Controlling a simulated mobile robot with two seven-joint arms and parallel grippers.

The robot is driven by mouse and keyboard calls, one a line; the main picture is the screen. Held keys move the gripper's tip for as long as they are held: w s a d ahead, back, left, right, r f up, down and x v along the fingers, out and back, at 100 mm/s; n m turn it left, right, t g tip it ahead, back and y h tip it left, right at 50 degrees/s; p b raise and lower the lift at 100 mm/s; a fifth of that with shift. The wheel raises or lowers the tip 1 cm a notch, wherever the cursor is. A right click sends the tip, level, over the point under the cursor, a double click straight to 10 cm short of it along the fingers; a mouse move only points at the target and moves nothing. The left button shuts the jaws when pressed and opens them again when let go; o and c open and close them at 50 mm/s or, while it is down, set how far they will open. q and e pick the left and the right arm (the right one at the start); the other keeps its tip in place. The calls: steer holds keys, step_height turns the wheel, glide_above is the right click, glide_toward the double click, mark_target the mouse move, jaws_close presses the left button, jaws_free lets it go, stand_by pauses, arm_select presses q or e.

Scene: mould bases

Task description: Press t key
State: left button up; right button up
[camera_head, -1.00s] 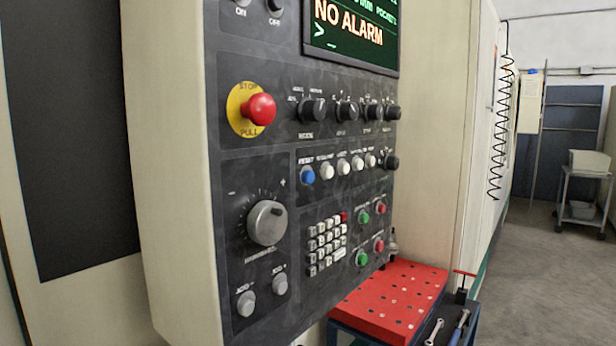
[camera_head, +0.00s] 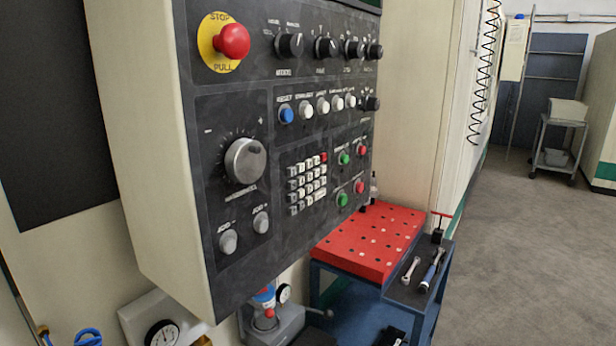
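A machine control panel (camera_head: 268,100) with a dark face fills the left and middle of the head view. A small keypad (camera_head: 307,184) of white keys with one red key at its upper right sits low on the panel. The key letters are too small to read, so I cannot tell which one is t. Green and red buttons lie just right of the keypad, including a green button (camera_head: 342,200). Neither of my grippers is in view.
A red emergency stop (camera_head: 233,41) and a large grey dial (camera_head: 245,161) protrude from the panel. Below right stands a blue cart with a red perforated top (camera_head: 372,240) and wrenches. Dial gauges (camera_head: 162,334) are underneath. Grey floor (camera_head: 520,250) is open at right.

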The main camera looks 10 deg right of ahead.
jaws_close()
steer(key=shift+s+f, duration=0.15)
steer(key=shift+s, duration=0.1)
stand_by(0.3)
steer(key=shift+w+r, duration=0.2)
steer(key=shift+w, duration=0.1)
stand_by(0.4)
